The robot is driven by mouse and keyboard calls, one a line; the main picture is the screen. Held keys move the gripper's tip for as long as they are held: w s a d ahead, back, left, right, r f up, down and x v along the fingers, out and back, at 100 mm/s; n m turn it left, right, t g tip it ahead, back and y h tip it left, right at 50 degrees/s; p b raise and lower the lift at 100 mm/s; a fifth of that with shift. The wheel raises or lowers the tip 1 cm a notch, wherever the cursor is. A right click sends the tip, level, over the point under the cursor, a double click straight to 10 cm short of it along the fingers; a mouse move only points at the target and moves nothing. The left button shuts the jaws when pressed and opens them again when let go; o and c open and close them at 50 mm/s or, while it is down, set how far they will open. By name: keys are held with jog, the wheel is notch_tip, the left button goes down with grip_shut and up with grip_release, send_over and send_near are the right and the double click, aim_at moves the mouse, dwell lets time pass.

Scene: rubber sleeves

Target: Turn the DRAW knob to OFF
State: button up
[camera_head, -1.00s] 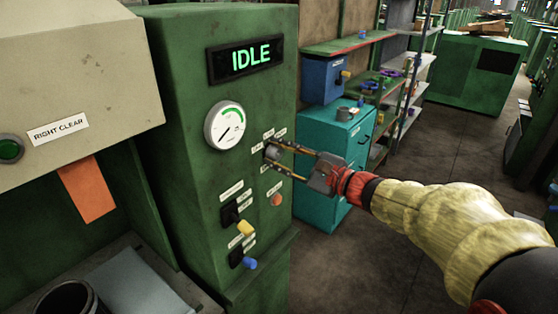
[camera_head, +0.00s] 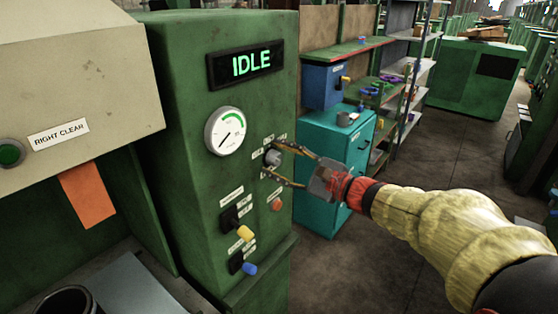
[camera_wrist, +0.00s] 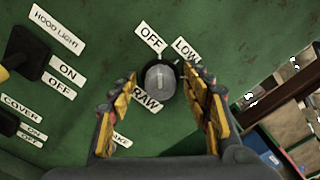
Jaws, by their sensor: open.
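The DRAW knob (camera_wrist: 160,79) is a small round grey knob on the green panel, with OFF and LOW labels above it and a DRAW label below. Its ridge looks roughly upright in the wrist view, near the gap between OFF and LOW; its exact setting is hard to tell. In the head view the knob (camera_head: 273,157) sits below and right of the gauge. My gripper (camera_head: 272,161) is open, with one finger on each side of the knob and visible gaps to both in the wrist view. Another label is partly hidden by the left finger.
The panel display (camera_head: 245,64) reads IDLE. The round gauge (camera_head: 224,131) is above left of the knob. A red-orange button (camera_head: 277,204), a yellow-handled switch (camera_head: 243,232) and a blue-handled switch (camera_head: 248,267) lie below. A teal cabinet (camera_head: 330,165) stands to the right.

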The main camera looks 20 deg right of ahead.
jog(key=shift+d, duration=0.1)
jog(key=v, duration=1.2)
jog(key=shift+f, duration=0.1)
jog(key=s+a+f+n+g+h, duration=0.25)
jog(key=s+f+n+g, duration=0.2)
jog(key=s+f, duration=0.35)
jog(key=s+a+f+n+g+h, duration=0.1)
jog(key=s+f+n+g+h, duration=0.35)
jog(key=f, duration=0.55)
jog(key=s+d+n+g+h, duration=0.2)
jog(key=s+n+h, duration=0.1)
jog(key=s+n, duration=0.35)
jog(key=s+a+r+n+t, duration=0.1)
jog(key=a+r+n+t, duration=0.1)
jog(key=a+r+n, duration=0.2)
jog(key=shift+s+a+r+h, duration=0.3)
jog(key=shift+s+a+r, duration=0.05)
jog(key=shift+a+r, duration=0.3)
